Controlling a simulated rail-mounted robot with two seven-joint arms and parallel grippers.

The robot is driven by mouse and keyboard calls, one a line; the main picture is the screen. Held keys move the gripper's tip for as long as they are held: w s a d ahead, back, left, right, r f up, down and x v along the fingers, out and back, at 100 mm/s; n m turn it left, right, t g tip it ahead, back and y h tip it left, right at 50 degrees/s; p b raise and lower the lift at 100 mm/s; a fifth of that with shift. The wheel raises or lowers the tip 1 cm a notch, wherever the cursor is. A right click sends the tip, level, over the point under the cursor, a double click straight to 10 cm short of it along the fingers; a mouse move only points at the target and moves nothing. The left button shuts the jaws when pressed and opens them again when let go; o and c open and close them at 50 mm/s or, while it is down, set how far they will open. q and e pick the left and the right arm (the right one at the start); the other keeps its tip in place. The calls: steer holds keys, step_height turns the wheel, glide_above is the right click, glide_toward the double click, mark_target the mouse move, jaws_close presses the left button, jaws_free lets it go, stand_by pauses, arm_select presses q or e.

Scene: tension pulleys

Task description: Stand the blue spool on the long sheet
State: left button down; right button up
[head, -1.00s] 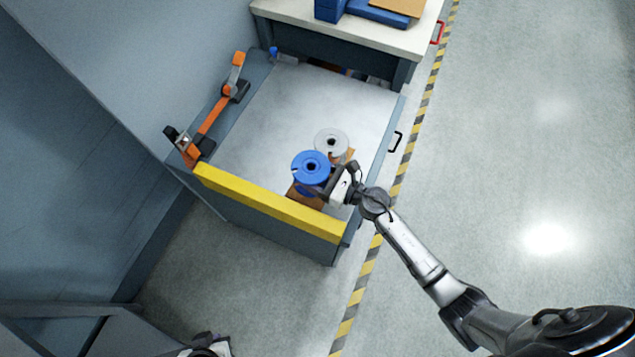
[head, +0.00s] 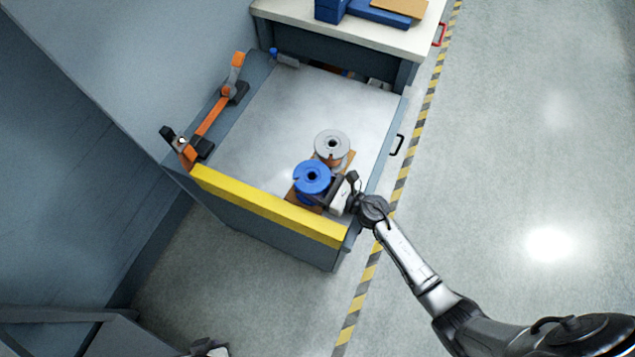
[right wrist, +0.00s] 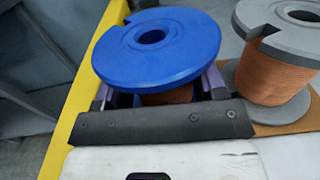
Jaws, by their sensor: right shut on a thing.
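The blue spool (head: 318,190) is upright, its blue top flange (right wrist: 155,50) facing up and copper-coloured winding below it. My right gripper (head: 327,192) is shut on it from the right side; in the right wrist view the fingers (right wrist: 160,97) lie on both sides of the winding under the flange. The brown sheet (head: 294,195) lies under the blue spool and the grey spool (head: 332,144). My left gripper (head: 210,348) is only partly in view at the bottom edge.
The grey spool with copper winding stands just behind the blue one. A yellow bar (head: 265,205) edges the table's (head: 265,130) front. An orange and black device (head: 210,120) lies along the left side.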

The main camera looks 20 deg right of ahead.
steer(key=o, duration=1.4)
steer(key=shift+r+p, duration=0.2)
steer(key=shift+p, duration=0.1)
steer(key=v, duration=1.2)
steer(key=shift+w+d+r+m+t+h, duration=0.2)
steer(key=shift+r+m+t+h, duration=0.1)
steer(key=shift+m, duration=0.4)
steer(key=s+d+r+m+h, duration=0.1)
steer(key=d+m+h, duration=0.2)
steer(key=m+h, duration=0.7)
steer(key=s+d+r+m+h, duration=0.2)
steer(key=d+m+h, duration=0.1)
steer(key=m, duration=1.3)
steer(key=s+a+f+m+g+y, duration=0.1)
steer(key=s+a+m+g, duration=0.1)
steer(key=s+m+g, duration=0.1)
steer(key=s+a+f+m+g+y, duration=0.1)
steer(key=s+a+m+g, duration=0.1)
steer(key=s+m+g, duration=0.2)
steer(key=s+a+f+m+g+y, duration=0.1)
steer(key=s+a+m+g, duration=0.2)
steer(key=s+m, duration=0.4)
steer(key=shift+s+f+g, duration=0.15)
steer(key=shift+s+g, duration=0.4)
steer(key=shift+g, duration=0.15)
